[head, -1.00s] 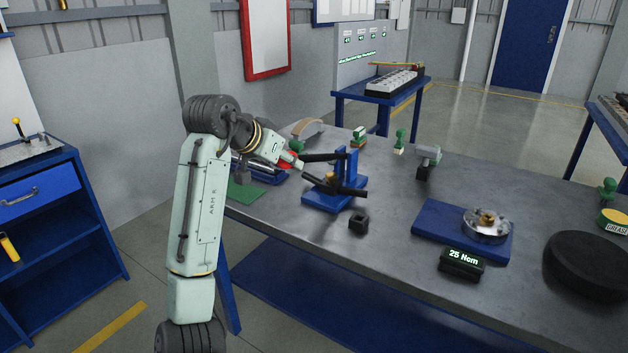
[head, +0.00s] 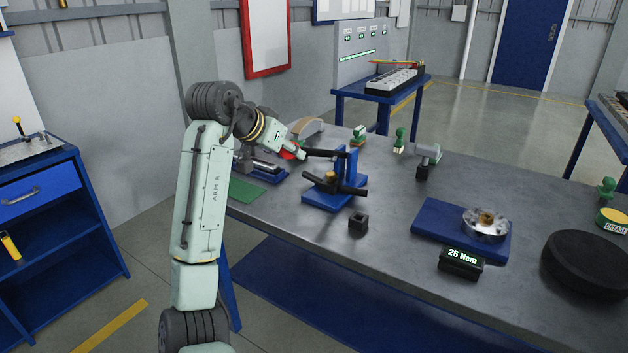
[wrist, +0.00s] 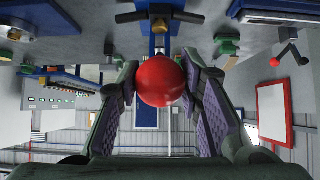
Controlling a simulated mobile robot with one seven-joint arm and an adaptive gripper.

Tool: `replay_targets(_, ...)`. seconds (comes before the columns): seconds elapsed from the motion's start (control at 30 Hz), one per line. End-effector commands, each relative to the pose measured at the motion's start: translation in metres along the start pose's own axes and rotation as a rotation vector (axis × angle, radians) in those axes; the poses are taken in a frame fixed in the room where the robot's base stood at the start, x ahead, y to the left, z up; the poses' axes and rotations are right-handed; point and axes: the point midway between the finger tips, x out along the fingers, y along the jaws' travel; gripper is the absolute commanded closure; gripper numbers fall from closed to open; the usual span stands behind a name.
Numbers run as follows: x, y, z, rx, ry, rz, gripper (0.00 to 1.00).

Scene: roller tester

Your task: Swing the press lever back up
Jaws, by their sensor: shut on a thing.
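The blue press (head: 333,192) stands on the grey bench. Its dark lever (head: 325,154) reaches left from the top of the upright, roughly level. The red ball knob at the lever's end (wrist: 160,80) sits between the two finger pads in the wrist view. My gripper (head: 293,152) is shut on the knob, left of the press; in the head view the gripper mostly hides the knob. A dark horizontal bar (head: 350,190) and a brass-coloured part (head: 331,177) show low on the press.
A small black block (head: 358,222) stands in front of the press. A blue plate with a silver round fixture (head: 485,225) and a display (head: 461,262) are to the right. Green-handled tools stand behind. A green mat (head: 246,191) lies left of the press.

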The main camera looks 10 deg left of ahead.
Motion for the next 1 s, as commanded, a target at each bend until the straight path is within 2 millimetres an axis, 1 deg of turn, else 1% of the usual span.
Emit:
replay_targets(0.1,-0.003,-0.001,-0.006,-0.001,0.006,-0.004,1.00)
replay_targets(1.0,-0.009,-0.001,-0.031,-0.001,0.006,-0.004,1.00)
